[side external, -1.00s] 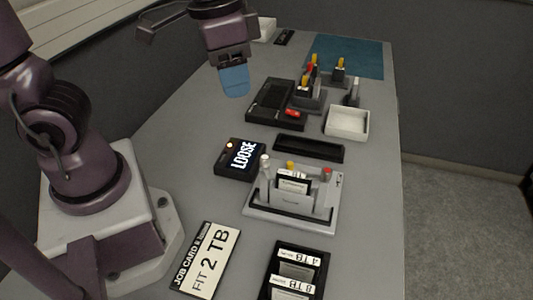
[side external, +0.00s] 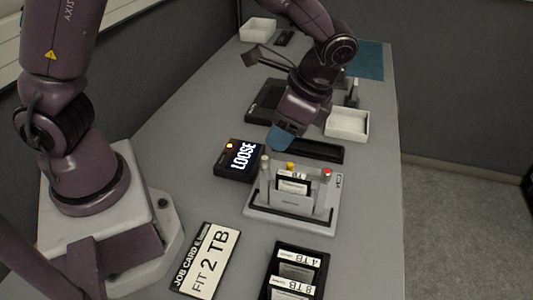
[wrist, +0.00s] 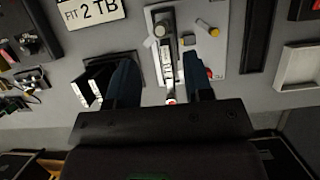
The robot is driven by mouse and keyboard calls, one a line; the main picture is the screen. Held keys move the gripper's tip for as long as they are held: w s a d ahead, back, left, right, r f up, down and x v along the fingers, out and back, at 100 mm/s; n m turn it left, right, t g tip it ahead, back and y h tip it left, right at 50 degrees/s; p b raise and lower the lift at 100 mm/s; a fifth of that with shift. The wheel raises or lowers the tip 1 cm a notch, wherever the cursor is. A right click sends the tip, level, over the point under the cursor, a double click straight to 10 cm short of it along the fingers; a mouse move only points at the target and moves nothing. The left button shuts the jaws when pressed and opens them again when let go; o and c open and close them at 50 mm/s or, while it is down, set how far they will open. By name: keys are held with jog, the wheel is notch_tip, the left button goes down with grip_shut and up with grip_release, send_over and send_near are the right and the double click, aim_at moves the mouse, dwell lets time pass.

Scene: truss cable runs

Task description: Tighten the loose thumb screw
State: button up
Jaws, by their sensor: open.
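A light grey fixture (side external: 254,212) stands on the bench with a drive card (side external: 293,186) upright in its middle. It carries a pale knob (side external: 265,160), a yellow-topped part (side external: 290,166) and a red-topped part (side external: 327,172). I cannot tell which of these is the thumb screw. A black display box (side external: 240,160) beside it reads LOOSE. My gripper (side external: 282,138) is open and empty above the fixture's back edge, near the pale knob. In the wrist view my gripper (wrist: 160,62) has its fingers apart, with the fixture and its pale knob (wrist: 160,30) below and beyond.
A job card (side external: 207,262) reading FIT 2 TB lies in front, beside a black rack (side external: 298,250) of labelled drives. Behind the fixture are a black tray (side external: 325,152), a white bin (side external: 347,123) and a dark unit (side external: 262,97). Bare bench lies left of the display box.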

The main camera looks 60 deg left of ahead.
aim_at(265, 158)
jog(key=x, duration=0.7)
jog(key=shift+s+a+f, duration=0.1)
jog(key=shift+a+f, duration=0.05)
jog(key=shift+f, duration=0.15)
grip_shut()
